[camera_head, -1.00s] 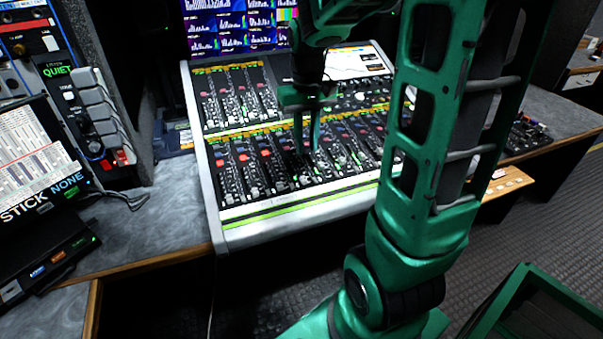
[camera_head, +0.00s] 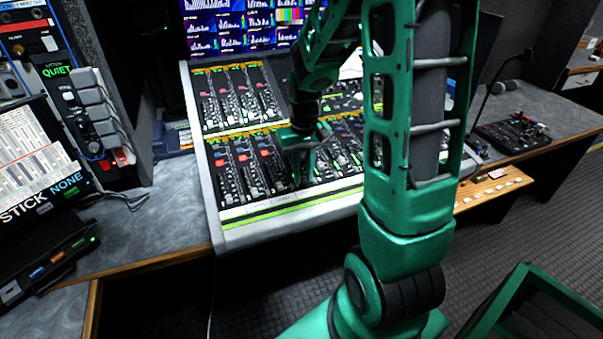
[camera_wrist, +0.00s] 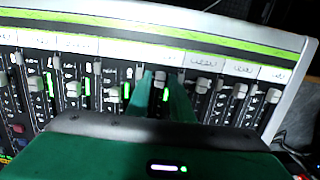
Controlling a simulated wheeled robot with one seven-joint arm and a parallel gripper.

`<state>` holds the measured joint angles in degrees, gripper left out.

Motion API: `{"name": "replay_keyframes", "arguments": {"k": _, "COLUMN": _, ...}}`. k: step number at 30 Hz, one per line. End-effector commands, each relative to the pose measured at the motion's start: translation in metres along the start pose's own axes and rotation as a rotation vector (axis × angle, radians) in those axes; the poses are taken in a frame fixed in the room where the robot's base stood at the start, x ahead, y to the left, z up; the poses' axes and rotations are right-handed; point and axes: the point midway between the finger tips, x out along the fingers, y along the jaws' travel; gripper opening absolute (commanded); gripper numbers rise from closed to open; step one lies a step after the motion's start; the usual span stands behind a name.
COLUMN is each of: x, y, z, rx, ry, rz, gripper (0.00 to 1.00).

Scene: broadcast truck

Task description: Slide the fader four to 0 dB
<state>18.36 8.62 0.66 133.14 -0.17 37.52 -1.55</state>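The mixing console (camera_head: 225,228) fills the middle of the head view, with rows of channel strips and fader caps. My gripper (camera_head: 304,178) points down over the lower fader bank, near its front edge, in the head view. In the wrist view my gripper (camera_wrist: 160,100) has its two green fingers on either side of one pale fader cap, fader four (camera_wrist: 160,80), fourth from the right there. The fingers stand apart with narrow dark gaps beside the cap; contact is not clear. The fader's scale marks are too small to read.
Neighbouring fader caps stand close on both sides, such as one fader (camera_wrist: 203,85) to the right in the wrist view. Monitors (camera_head: 240,25) rise behind the console. A grey desk (camera_head: 165,210) lies to the left, a small control panel (camera_head: 515,135) to the right.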

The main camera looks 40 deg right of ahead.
Motion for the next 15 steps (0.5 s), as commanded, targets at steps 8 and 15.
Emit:
{"name": "replay_keyframes", "arguments": {"k": 8, "x": 0.0003, "y": -0.0002, "z": 0.0001, "rx": 0.0, "ry": 0.0, "rz": 0.0, "gripper": 0.11}}
{"name": "replay_keyframes", "arguments": {"k": 15, "x": 0.0, "y": -0.0003, "z": -0.0011, "rx": -0.001, "ry": 0.0, "rz": 0.0, "gripper": 0.0}}
